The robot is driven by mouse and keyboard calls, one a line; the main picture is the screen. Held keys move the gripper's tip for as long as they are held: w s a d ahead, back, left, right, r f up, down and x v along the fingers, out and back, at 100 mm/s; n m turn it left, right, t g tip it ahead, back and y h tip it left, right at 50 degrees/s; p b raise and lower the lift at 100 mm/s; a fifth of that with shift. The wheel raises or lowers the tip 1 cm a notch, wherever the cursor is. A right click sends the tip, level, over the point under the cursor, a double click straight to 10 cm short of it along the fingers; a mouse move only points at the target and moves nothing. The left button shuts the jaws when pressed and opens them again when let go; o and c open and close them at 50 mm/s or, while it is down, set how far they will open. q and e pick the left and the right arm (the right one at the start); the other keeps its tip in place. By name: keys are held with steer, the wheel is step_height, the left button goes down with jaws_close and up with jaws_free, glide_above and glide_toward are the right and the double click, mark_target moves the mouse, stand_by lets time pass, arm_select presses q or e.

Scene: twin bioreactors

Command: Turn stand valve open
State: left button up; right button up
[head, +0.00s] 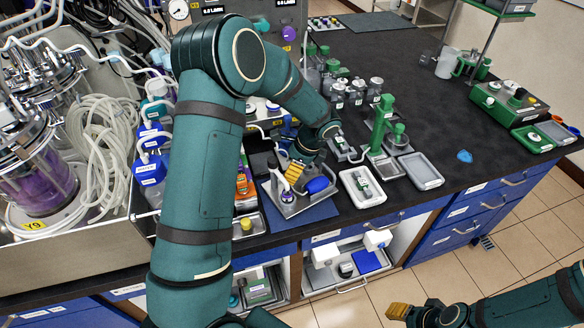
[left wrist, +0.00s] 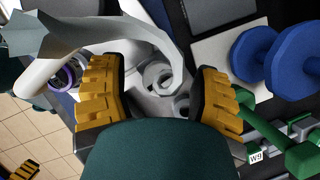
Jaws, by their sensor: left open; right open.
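A small metal stand (head: 290,207) on a blue mat carries a blue knob (head: 317,185) and a purple-ringed part (head: 287,197). In the left wrist view a blue double-disc knob (left wrist: 290,65) is at upper right, outside the jaws. I cannot tell which part is the stand valve. My left gripper (head: 293,172) is over the stand, beside the blue knob. In the left wrist view its yellow fingers (left wrist: 160,88) are apart, with a curved white tube and grey round fittings between and beyond them; contact is unclear. My right gripper (head: 402,311) is empty at the lower right, away from the bench.
A white tray (head: 347,194) and a grey tray (head: 421,170) lie right of the stand, near a green stand (head: 381,125). Bottles and vials crowd behind. Coiled tubes (head: 100,150) and a purple-filled vessel (head: 45,178) are at left. The bench's right middle is mostly clear.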

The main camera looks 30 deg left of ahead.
arm_select(q)
jaws_close()
steer(key=shift+n, duration=0.4)
arm_select(e)
steer(key=shift+r, duration=0.15)
arm_select(q)
steer(key=n+g+h+p, duration=0.1)
steer(key=n, duration=0.2)
steer(key=shift+n+g, duration=0.3)
steer(key=n+g+h+p, duration=0.1)
steer(key=n, duration=0.3)
steer(key=shift+n+p, duration=0.3)
steer(key=n+h+p, duration=0.1)
steer(key=n+h, duration=0.1)
steer(key=n, duration=0.2)
steer(key=shift+n, duration=0.3)
steer(key=n+h, duration=0.1)
steer(key=n, duration=0.3)
steer(key=shift+s+f+h, duration=0.1)
steer(key=shift+h, duration=0.3)
arm_select(e)
steer(key=r, duration=0.2)
steer(key=w+r, duration=0.1)
steer(key=shift+w+d+r+t, duration=0.15)
steer(key=shift+r+t, duration=0.15)
steer(key=shift+r, duration=0.05)
arm_select(q)
steer(key=shift+n, duration=0.3)
